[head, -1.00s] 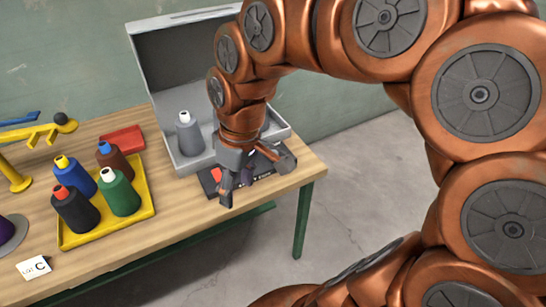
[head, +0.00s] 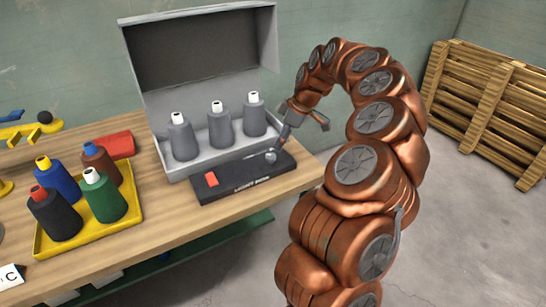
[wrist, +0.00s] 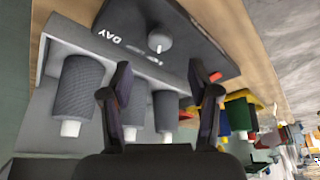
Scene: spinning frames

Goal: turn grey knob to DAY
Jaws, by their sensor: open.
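The grey knob (head: 271,156) sits at the right end of a black control box (head: 235,188) on the bench. The knob also shows in the wrist view (wrist: 160,41), with the white word DAY (wrist: 110,36) on the box top beside it. I cannot tell which way the knob points. My gripper (head: 303,119) is above and behind the box's right end, apart from the knob. In the wrist view its two open fingers (wrist: 168,88) stand with the knob beyond their tips and nothing between them.
An open grey light box (head: 200,155) with three grey cones stands directly behind the control box. A red part (head: 212,180) is on the box's left. A yellow tray (head: 90,232) of coloured cones stands left. Wooden pallets (head: 490,110) lean at the right wall.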

